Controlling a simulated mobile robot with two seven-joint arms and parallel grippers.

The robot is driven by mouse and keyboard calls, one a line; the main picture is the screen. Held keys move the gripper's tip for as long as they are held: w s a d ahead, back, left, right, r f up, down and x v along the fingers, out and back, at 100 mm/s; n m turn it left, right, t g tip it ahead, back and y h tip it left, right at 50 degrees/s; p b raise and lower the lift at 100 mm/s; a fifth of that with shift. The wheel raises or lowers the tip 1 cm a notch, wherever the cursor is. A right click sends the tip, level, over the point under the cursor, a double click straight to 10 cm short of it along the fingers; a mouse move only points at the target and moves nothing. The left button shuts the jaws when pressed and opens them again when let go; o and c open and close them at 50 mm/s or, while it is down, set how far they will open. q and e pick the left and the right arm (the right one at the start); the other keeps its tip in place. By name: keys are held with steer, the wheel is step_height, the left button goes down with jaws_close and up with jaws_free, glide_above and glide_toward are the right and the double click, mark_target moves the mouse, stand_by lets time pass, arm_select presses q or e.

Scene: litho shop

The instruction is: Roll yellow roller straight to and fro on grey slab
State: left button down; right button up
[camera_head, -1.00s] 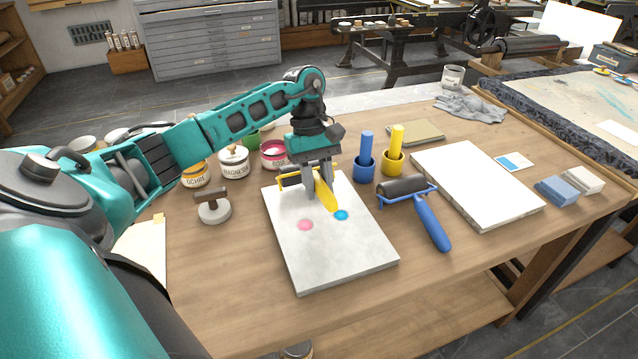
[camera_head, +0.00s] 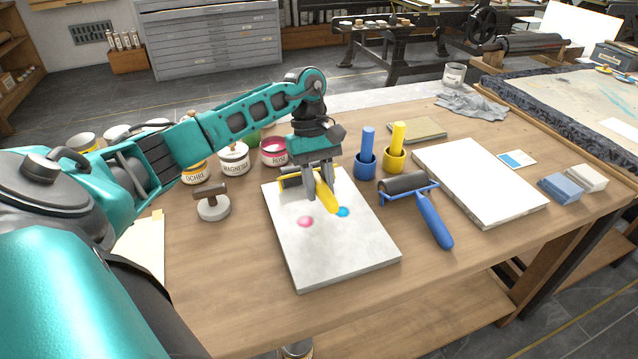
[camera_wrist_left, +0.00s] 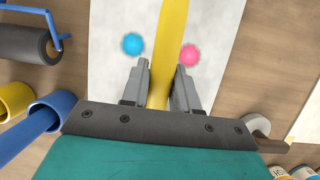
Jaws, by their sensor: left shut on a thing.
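The grey slab (camera_head: 335,252) lies flat on the wooden bench, with a pink ink spot (camera_head: 305,221) and a blue ink spot (camera_head: 343,212) on it. My left gripper (camera_head: 318,192) is shut on the yellow handle of the yellow roller (camera_head: 327,197), over the far part of the slab. The roller's frame shows just behind the fingers; its drum is mostly hidden. In the left wrist view the yellow handle (camera_wrist_left: 170,45) runs between the two fingers (camera_wrist_left: 160,85), with the ink spots on either side. My right gripper is not in view.
A blue roller (camera_head: 432,218) lies right of the slab. Blue (camera_head: 365,165) and yellow (camera_head: 394,160) cups with upright handles stand behind it. A white slab (camera_head: 478,185) lies further right. Ink tins (camera_head: 234,160) and a round-based tool (camera_head: 213,205) stand to the left.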

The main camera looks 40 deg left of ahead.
mark_target(325, 189)
arm_select(q)
steer(key=d, duration=0.1)
steer(key=s+d, duration=0.1)
steer(key=d+p, duration=0.1)
steer(key=shift+s+r, duration=0.1)
steer(key=shift+s, duration=0.2)
steer(key=shift+s+d, duration=0.55)
steer(key=shift+d, duration=0.6)
steer(key=shift+s+d, duration=0.6)
steer(key=shift+d, duration=0.55)
steer(key=shift+s+d, duration=0.55)
steer(key=shift+d, duration=0.6)
steer(key=shift+s+d+f, duration=0.1)
steer(key=shift+s+d, duration=0.35)
steer(key=shift+d, duration=0.35)
steer(key=shift+s+d+f, duration=0.1)
steer(key=shift+s+d, duration=0.3)
steer(key=shift+d, duration=0.35)
steer(key=shift+s+d, duration=0.45)
steer(key=shift+d, duration=0.35)
steer(key=s+d, duration=0.3)
steer(key=d, duration=0.3)
steer(key=shift+s+d, duration=0.15)
steer(key=shift+d, duration=0.05)
